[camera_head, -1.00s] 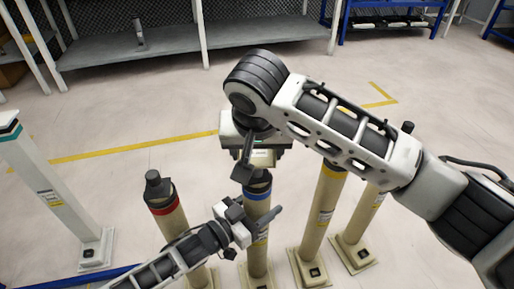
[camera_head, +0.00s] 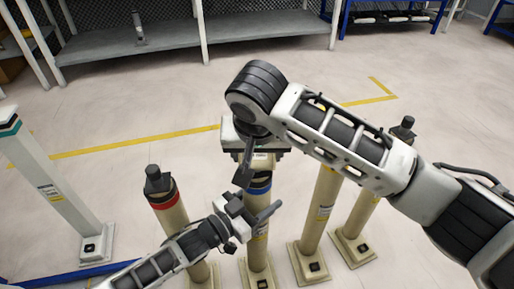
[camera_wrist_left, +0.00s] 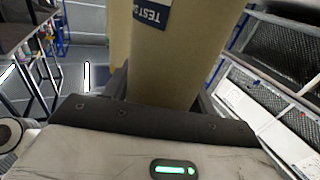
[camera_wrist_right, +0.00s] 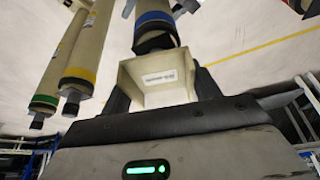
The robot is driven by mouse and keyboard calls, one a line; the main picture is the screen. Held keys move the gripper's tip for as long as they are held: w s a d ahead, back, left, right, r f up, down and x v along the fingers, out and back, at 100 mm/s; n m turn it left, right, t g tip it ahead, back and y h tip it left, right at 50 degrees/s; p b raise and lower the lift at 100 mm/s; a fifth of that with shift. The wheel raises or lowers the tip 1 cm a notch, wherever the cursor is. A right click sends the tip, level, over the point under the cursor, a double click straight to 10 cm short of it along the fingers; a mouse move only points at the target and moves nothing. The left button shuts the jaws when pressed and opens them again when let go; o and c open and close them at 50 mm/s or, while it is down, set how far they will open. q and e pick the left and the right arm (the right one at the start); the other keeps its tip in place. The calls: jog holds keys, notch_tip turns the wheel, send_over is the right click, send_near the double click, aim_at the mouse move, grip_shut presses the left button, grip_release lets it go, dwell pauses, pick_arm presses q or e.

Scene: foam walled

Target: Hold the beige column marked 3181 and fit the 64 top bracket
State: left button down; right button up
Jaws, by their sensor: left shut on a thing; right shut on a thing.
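The beige column (camera_head: 257,262) with a blue band stands upright on its square base. My left gripper (camera_head: 249,226) is shut around its upper shaft, below the band; the shaft (camera_wrist_left: 175,60) fills the left wrist view, with part of a blue label. The number 3181 is not readable. My right gripper (camera_head: 245,165) is shut on a pale top bracket (camera_head: 229,132), held at the head of this column. In the right wrist view the bracket (camera_wrist_right: 158,85) sits between the fingers, by the column's black top (camera_wrist_right: 155,42). I cannot tell whether they touch.
A red-banded column (camera_head: 173,218) stands close on the left, and two more beige columns (camera_head: 318,215) (camera_head: 358,222) stand on the right. A white post (camera_head: 55,190) is at far left. A grey shelf (camera_head: 170,42) lies behind open floor.

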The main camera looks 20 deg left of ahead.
jog(key=shift+f, duration=0.45)
jog(key=o, duration=1.2)
jog(key=shift+c, duration=0.2)
jog(key=v, duration=1.2)
pick_arm(q)
jog(key=shift+c, duration=1.9)
grip_release()
